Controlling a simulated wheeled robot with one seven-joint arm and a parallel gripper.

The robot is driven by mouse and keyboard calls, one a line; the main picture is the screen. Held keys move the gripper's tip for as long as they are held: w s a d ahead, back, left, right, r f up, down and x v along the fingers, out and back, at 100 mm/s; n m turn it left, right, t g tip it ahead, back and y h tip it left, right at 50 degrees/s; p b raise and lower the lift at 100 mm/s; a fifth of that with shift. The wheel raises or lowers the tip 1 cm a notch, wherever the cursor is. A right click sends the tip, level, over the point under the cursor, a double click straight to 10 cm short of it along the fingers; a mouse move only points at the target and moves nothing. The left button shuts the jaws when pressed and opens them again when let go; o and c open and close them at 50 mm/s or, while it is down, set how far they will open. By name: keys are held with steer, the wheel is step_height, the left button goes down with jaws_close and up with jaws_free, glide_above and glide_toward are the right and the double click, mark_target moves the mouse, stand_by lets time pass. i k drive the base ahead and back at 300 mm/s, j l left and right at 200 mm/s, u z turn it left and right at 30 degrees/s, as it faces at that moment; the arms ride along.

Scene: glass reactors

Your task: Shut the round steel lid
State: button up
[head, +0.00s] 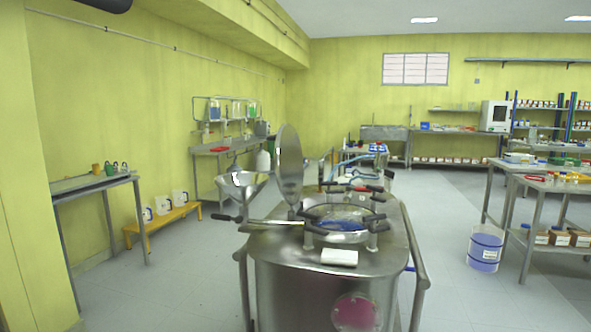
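The round steel lid (289,165) stands open, close to upright, at the left side of the round opening on top of a steel vessel (290,285). The opening has a steel rim (345,237) with several black-handled clamps around it, and something blue shows inside. A long bar with a black grip (226,218) reaches out to the left near the foot of the lid. My gripper is not in this view.
A small white block (339,257) lies on the vessel top in front of the opening. A steel funnel-shaped bowl (242,184) is behind left. Side rails flank the vessel.

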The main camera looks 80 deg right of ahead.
mark_target(289, 161)
steer(key=z, duration=3.25)
steer(key=i+j, duration=0.1)
steer(key=j, duration=0.25)
steer(key=i+j, duration=0.1)
steer(key=j, duration=0.25)
steer(key=i+j, duration=0.1)
steer(key=j, duration=0.25)
